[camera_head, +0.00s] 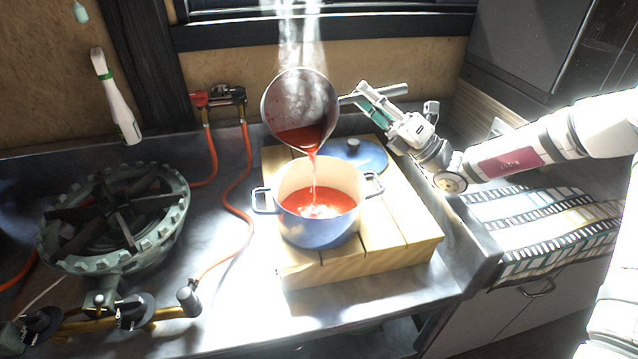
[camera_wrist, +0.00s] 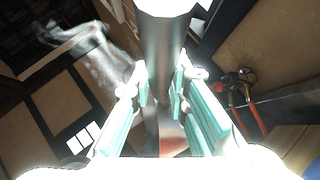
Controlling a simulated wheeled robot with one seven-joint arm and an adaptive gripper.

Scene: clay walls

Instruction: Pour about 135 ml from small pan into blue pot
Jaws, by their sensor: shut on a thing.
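The small pan (camera_head: 283,101) is tilted steeply above the blue pot, its opening toward the camera. Red liquid (camera_head: 301,137) runs over its lower edge in a thin stream into the pot. The blue pot (camera_head: 318,233) stands upright on a wooden board and holds red liquid (camera_head: 318,201) with a pale splash where the stream lands. Steam rises from the pan. My gripper (camera_head: 374,101) is shut on the pan's handle to the right of the pan. In the wrist view the handle (camera_wrist: 160,75) passes between the teal fingers of my gripper (camera_wrist: 162,85).
A blue lid (camera_head: 360,155) lies on the slatted wooden board (camera_head: 409,240) behind the pot. A gas burner (camera_head: 113,217) stands at the left, with orange hoses (camera_head: 236,205) between it and the board. A white bottle (camera_head: 117,100) is by the back wall. The counter's front strip is clear.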

